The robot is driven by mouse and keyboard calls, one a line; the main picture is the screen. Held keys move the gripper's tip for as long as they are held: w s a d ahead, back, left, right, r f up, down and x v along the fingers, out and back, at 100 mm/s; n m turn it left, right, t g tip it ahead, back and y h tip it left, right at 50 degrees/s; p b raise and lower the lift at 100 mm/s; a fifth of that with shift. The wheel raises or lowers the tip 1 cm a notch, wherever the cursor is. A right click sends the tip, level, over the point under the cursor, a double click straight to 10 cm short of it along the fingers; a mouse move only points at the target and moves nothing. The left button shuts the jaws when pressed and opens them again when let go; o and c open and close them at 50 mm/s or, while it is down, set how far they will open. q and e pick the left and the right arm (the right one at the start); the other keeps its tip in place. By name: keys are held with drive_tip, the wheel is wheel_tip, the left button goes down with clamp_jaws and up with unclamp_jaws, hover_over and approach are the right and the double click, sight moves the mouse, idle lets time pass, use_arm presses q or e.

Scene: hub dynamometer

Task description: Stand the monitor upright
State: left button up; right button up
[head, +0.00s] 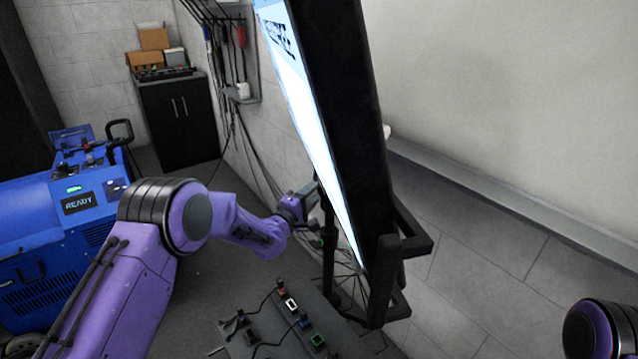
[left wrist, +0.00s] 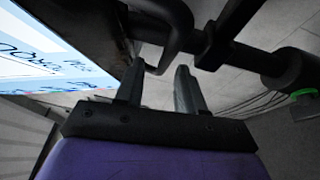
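The monitor (head: 348,110) is a large black-framed panel with a lit screen, seen nearly edge-on in the head view. It slants from upper left to lower right there and sits on a black stand (head: 329,250). Its lit screen also shows at left in the left wrist view (left wrist: 45,62). My left gripper (head: 314,194) is beside the screen's lower part, near the stand. In the left wrist view its two fingers (left wrist: 160,68) are apart, with a curved black handle (left wrist: 172,40) at their tips; contact is unclear. My right gripper is out of view.
A blue machine (head: 60,215) with a READY display stands at left. A black cabinet (head: 180,122) with boxes on top is at the back. A dark panel with cables and connectors (head: 290,325) lies below the gripper. Floor at right is clear.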

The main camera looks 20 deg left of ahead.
sight(319, 188)
use_arm(q)
drive_tip(key=x, duration=0.4)
drive_tip(key=shift+w+f, duration=0.15)
drive_tip(key=shift+f, duration=0.2)
drive_tip(key=shift+r, duration=0.15)
drive_tip(key=shift+w, duration=0.1)
clamp_jaws()
drive_tip(key=s+a+m+g+p, duration=0.2)
drive_tip(key=s+a+p, duration=0.2)
drive_tip(key=a, duration=0.3)
drive_tip(key=shift+a+y+p, duration=0.2)
drive_tip(key=shift+y+p, duration=0.2)
drive_tip(key=shift+p, duration=0.3)
drive_tip(key=shift+s, duration=0.15)
